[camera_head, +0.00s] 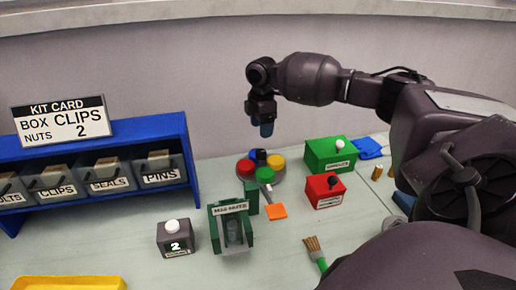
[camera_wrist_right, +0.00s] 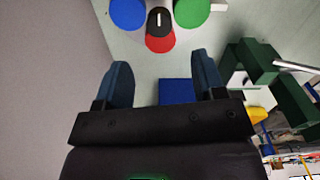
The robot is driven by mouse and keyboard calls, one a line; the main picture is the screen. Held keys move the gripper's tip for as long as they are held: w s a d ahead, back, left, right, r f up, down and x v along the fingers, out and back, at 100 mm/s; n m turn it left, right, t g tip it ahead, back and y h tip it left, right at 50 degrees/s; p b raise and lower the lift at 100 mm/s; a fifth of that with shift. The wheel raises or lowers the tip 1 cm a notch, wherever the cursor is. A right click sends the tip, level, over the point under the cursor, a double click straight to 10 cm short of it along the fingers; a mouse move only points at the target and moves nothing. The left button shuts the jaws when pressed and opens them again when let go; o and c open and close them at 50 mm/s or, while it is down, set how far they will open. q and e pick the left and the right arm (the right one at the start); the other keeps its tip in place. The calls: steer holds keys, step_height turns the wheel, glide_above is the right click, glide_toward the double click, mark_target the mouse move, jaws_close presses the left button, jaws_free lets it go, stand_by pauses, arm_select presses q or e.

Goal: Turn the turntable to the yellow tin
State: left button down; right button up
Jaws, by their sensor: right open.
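The turntable (camera_head: 258,180) stands on the bench with coloured tins around a dark centre: red (camera_head: 246,167), green (camera_head: 264,174), the yellow tin (camera_head: 276,161) and a partly hidden blue one. In the right wrist view, I see the blue tin (camera_wrist_right: 127,12), green tin (camera_wrist_right: 192,12) and red tin (camera_wrist_right: 160,42) around a black hub (camera_wrist_right: 160,18) with a white mark. The yellow tin is out of that view. My right gripper (camera_head: 266,130) is above the turntable, fingers pointing down; its fingers (camera_wrist_right: 160,75) are apart with nothing held. My left gripper is not in view.
A green box (camera_head: 330,153) and a red box (camera_head: 325,190) stand right of the turntable. A green M12-nuts holder (camera_head: 231,228) and a grey counter box (camera_head: 174,238) are in front. A blue bin rack (camera_head: 100,140) is at the left. A brush (camera_head: 315,252) lies in front.

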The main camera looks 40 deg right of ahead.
mark_target(261, 151)
step_height(261, 151, down, 8)
steer(key=shift+f+b, duration=0.1)
steer(key=shift+b, duration=0.3)
steer(key=shift+f, duration=0.5)
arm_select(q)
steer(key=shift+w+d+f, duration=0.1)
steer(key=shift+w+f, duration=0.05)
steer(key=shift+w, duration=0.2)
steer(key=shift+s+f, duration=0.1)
arm_select(e)
steer(key=shift+c, duration=0.3)
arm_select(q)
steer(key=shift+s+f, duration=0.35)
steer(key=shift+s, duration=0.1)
arm_select(e)
steer(key=shift+w, duration=0.1)
jaws_close()
